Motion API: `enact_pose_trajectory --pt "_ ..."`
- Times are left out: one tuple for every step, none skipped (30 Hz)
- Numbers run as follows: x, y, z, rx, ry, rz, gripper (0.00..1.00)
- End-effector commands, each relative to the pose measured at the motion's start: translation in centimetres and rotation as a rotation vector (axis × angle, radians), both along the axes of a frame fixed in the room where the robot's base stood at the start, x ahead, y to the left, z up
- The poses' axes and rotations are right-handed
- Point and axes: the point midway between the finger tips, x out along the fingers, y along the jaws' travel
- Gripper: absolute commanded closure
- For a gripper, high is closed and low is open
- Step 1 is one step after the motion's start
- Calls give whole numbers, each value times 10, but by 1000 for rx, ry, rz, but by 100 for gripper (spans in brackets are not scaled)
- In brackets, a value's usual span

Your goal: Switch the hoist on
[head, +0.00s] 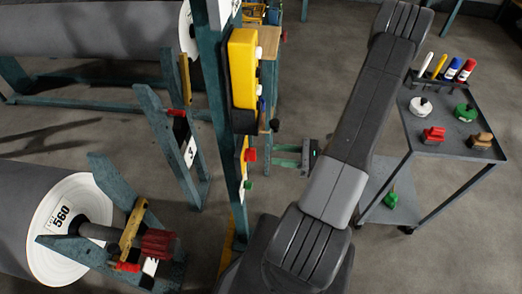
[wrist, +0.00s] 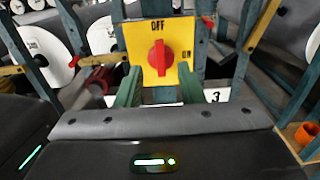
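The hoist switch is a red rotary knob (wrist: 160,57) on a yellow plate (wrist: 135,38) marked OFF at the top and ON at the right. The knob's grip stands upright, toward OFF. In the head view the red knob (head: 250,155) sticks out to the right from the teal post. My gripper (wrist: 159,72) is open and empty, its green fingers spread to the left and right of the knob and pointing at the plate. In the head view my gripper (head: 275,155) is just right of the knob, with a small gap between them.
A yellow box (head: 243,68) hangs on the teal post (head: 220,100) above the switch. A green knob (head: 248,185) is below it. Large grey rolls (head: 30,215) on teal stands fill the left. A grey cart (head: 450,143) with markers and coloured knobs stands at the right.

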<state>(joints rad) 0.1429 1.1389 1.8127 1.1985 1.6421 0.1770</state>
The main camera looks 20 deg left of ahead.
Motion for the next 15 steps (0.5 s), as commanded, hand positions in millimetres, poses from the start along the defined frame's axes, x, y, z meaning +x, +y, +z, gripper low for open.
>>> enact_pose_trajectory --pt "-4 10 1 -1 3 4 65" --pt "-5 16 1 -1 2 5 65" --pt "-6 22 1 -1 2 4 65" --pt "-7 27 1 -1 2 5 65" --pt "-8 31 1 0 2 4 65" --pt "-10 37 1 -1 2 4 65" --pt "-11 41 1 0 2 4 65" --pt "-11 44 1 0 2 3 65" --pt "-12 48 1 -1 2 3 65" --pt "-13 51 1 -1 2 3 65" --pt "-13 53 0 -1 1 2 65" --pt "-14 55 0 -1 1 1 65" --pt "-14 57 0 -2 1 1 65" --pt "-14 58 0 -2 0 1 65" --pt "-15 59 0 -2 0 1 65"
